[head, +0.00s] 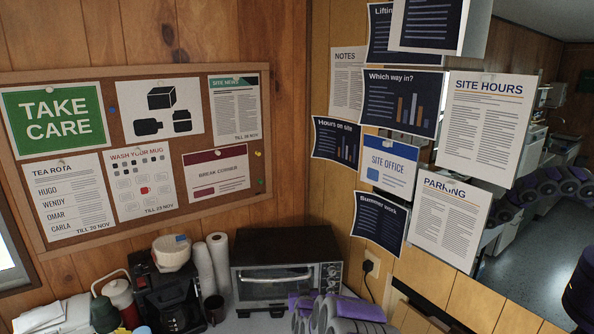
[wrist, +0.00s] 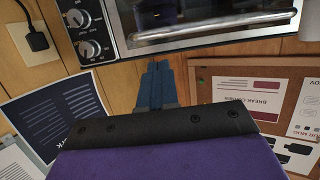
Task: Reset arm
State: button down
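My arm shows in purple and grey at the bottom centre of the head view, in front of the toaster oven; its gripper end cannot be made out there. In the wrist view, which looks upside down, my gripper (wrist: 158,84) shows as two blue fingers side by side beyond a black band and purple housing. The fingers look closed together, with nothing visible between them. They point towards the wood-panelled wall and the oven (wrist: 210,25), seen at the top of that view. Whether they touch anything cannot be told, but no contact shows.
A notice board (head: 205,88) hangs behind. Posters such as the site hours sheet (head: 485,130) cover the right side. A socket with plug (head: 369,267) sits low.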

jog(key=s+r+n+g+y, duration=0.1)
jog(key=s+r+g, duration=0.4)
jog(key=s, duration=0.5)
jog(key=s+r+g+y, duration=0.1)
jog(key=s+r+g, duration=0.2)
jog(key=s+r, duration=0.5)
jog(key=s+d+r+g+h, duration=0.1)
jog(key=s+d+g, duration=0.2)
jog(key=s, duration=1.2)
jog(key=s+d+r+m+g+h, duration=0.1)
jog(key=s+d+g, duration=0.2)
jog(key=s, duration=1.2)
jog(key=s+d+r+m+g+h, duration=0.1)
jog(key=s+d, duration=0.5)
jog(key=s, duration=0.8)
jog(key=shift+s+d+r+g, duration=0.35)
jog(key=shift+r+g, duration=0.2)
jog(key=shift+g, duration=0.45)
